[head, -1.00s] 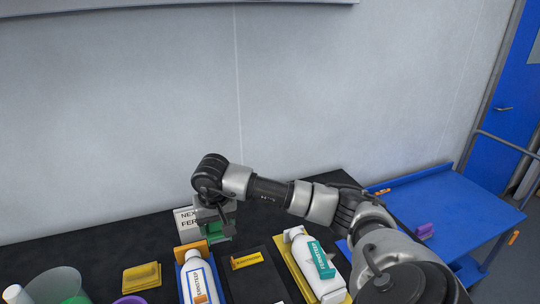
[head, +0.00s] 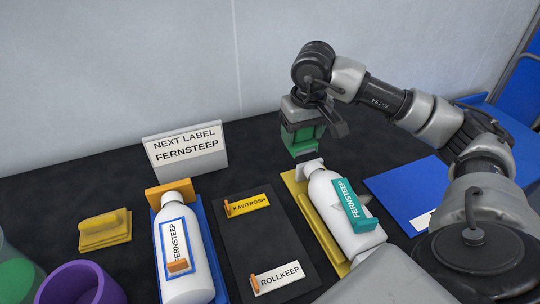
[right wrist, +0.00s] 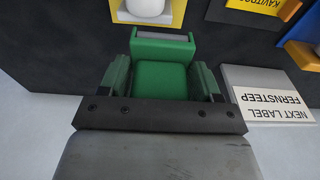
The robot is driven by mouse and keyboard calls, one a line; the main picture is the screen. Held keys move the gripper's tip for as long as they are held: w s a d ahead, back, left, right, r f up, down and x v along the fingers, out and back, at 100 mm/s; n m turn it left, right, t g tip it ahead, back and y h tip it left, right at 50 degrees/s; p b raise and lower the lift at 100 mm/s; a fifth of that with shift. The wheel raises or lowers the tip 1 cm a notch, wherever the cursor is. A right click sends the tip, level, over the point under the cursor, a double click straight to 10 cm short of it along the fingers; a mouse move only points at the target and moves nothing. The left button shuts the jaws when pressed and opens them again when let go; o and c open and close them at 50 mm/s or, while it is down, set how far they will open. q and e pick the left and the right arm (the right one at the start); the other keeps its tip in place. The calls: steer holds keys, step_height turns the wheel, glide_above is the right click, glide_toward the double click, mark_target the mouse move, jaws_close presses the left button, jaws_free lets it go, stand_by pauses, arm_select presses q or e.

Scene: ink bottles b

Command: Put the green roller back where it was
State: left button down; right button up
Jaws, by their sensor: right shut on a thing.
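My right gripper (head: 316,124) is shut on the green roller (head: 300,138) and holds it above the black table, behind the yellow tray. In the right wrist view the roller (right wrist: 160,78) sits between both fingers, a grey strip along its far edge. A dark board (head: 262,237) lies between the two bottle trays. It bears a yellow KAVITROSH label (head: 250,206) and, at its near end, a white ROLLKEEP label (head: 277,280); the board between them is bare. My left gripper is not in view.
A white bottle (head: 172,226) lies in the blue tray (head: 212,250); another with a teal FERNSTEEP label (head: 350,205) lies in the yellow tray (head: 295,190). A NEXT LABEL FERNSTEEP sign (head: 186,160) stands behind.

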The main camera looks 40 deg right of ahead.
steer(key=w+a+f, duration=0.1)
steer(key=w, duration=0.1)
steer(key=w+a+f+p, duration=0.1)
steer(key=w+a+f, duration=0.1)
steer(key=w, duration=0.1)
steer(key=w+a+f, duration=0.1)
steer(key=w+f, duration=0.1)
steer(key=w, duration=0.1)
steer(key=shift+a+f, duration=0.2)
steer(key=shift+a, duration=0.1)
step_height(320, 180, down, 4)
steer(key=shift+r+p, duration=0.15)
steer(key=shift+p, duration=0.3)
steer(key=shift+f, duration=0.2)
steer(key=o, duration=0.4)
steer(key=shift+f, duration=0.2)
steer(key=o, duration=0.5)
steer(key=shift+r, duration=0.1)
